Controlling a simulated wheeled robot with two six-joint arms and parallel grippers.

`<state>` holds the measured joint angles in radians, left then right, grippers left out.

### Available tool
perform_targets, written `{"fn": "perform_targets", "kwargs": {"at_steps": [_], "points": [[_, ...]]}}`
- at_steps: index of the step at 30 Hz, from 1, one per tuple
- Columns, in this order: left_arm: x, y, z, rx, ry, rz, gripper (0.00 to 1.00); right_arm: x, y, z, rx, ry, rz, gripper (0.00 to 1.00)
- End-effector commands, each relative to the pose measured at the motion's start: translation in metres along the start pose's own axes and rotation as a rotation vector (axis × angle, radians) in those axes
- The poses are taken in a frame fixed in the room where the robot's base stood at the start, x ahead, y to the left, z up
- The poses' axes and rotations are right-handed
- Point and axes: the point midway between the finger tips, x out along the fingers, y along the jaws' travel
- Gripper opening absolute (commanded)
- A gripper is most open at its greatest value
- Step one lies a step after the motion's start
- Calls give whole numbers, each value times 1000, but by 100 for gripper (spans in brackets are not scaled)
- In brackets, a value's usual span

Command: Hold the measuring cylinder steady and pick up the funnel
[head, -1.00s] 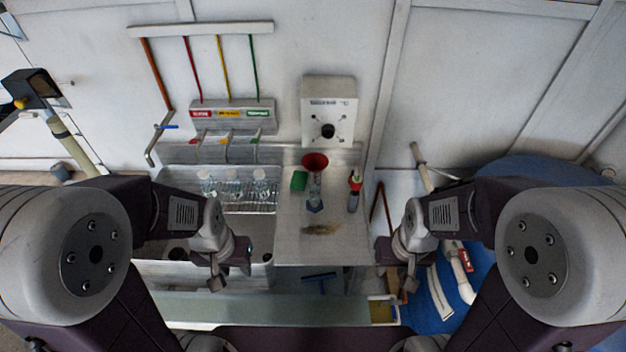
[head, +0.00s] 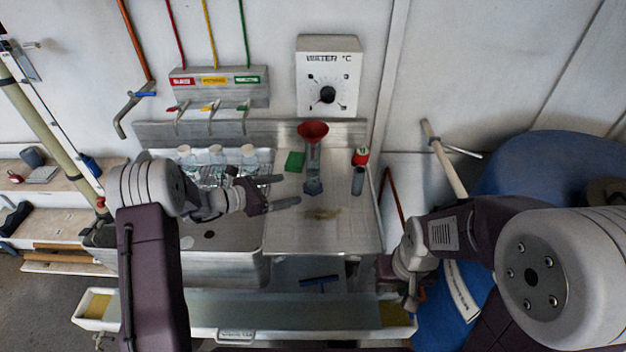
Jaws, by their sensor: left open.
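The red funnel (head: 313,129) sits in the top of the clear measuring cylinder (head: 313,158), which stands upright on its blue base on the metal drainboard. My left gripper (head: 283,191) is open and empty, its two fingers pointing right toward the cylinder, with a gap between them and it. My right gripper (head: 411,303) hangs low at the right, beyond the drainboard's right edge and well away from the funnel. Its fingers are too small and dark to tell whether they are open.
A green sponge (head: 295,161) lies just left of the cylinder. A red-capped bottle (head: 361,157) and a grey cup (head: 358,181) stand to its right. Clear bottles (head: 217,158) stand in a rack over the sink.

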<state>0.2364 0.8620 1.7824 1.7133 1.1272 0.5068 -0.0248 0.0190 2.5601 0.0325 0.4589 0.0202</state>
Motion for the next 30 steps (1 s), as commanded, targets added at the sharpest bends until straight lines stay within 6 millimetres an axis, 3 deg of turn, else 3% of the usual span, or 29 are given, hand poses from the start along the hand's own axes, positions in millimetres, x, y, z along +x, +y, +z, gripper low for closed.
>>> {"fn": "perform_targets", "kwargs": {"at_steps": [8,21,30], "points": [[6,8,0,-23,-24,22,84,4,0,0,0,0,0,36],[80,8,-2,-20,-22,20,84,29,1,3,0,0,0,36],[101,10,2,-21,-22,21,84,36,1,4,0,0,0,36]]}}
